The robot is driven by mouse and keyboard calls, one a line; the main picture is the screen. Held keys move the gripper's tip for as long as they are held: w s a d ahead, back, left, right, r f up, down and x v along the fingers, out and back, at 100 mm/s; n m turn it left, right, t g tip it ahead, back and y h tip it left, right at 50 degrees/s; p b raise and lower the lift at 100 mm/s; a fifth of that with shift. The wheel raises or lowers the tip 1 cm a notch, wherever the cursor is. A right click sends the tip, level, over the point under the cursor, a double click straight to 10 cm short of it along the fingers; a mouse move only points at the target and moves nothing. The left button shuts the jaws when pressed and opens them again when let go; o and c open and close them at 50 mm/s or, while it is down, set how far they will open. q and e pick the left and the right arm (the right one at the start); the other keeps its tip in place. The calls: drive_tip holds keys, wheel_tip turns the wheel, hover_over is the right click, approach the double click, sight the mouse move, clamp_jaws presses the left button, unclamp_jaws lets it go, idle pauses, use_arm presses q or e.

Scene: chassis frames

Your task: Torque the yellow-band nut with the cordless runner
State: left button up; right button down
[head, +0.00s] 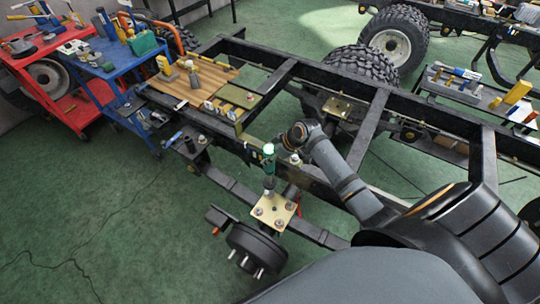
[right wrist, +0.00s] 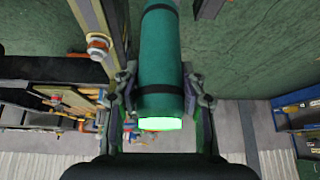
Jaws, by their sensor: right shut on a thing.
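The cordless runner (head: 268,167) is a green upright cylinder with a bright green lit end on top. It stands over a brass-coloured plate (head: 273,212) above the black hub. My right gripper (right wrist: 160,92) is shut on the runner, whose green body with black bands (right wrist: 160,55) fills the space between its fingers in the right wrist view. Several nuts sit near the plate's corners, such as a front nut (head: 278,224). I cannot tell which has the yellow band, nor whether the runner's tip touches one. My left gripper is not in view.
The black chassis frame (head: 371,132) runs across the scene behind the plate. A wooden board (head: 196,80) with small parts lies on it. Blue (head: 88,62) and red (head: 30,60) tool carts stand at the left. The green floor at front left is clear.

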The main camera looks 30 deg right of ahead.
sight(270, 150)
drive_tip(key=shift+s+f, duration=0.1)
drive_tip(key=shift+f, duration=0.05)
idle(0.5)
drive_tip(key=shift+s+f+p, duration=0.1)
drive_tip(key=shift+f+p, duration=0.05)
drive_tip(key=shift+p, duration=0.25)
idle(1.0)
idle(0.5)
drive_tip(key=shift+w+r+p, duration=0.15)
drive_tip(key=shift+r+p, duration=0.75)
drive_tip(key=shift+w+r+p, duration=0.1)
drive_tip(key=shift+r+p, duration=0.75)
drive_tip(key=shift+r, duration=0.1)
wheel_tip(270, 150, up, 5)
drive_tip(key=p, duration=0.5)
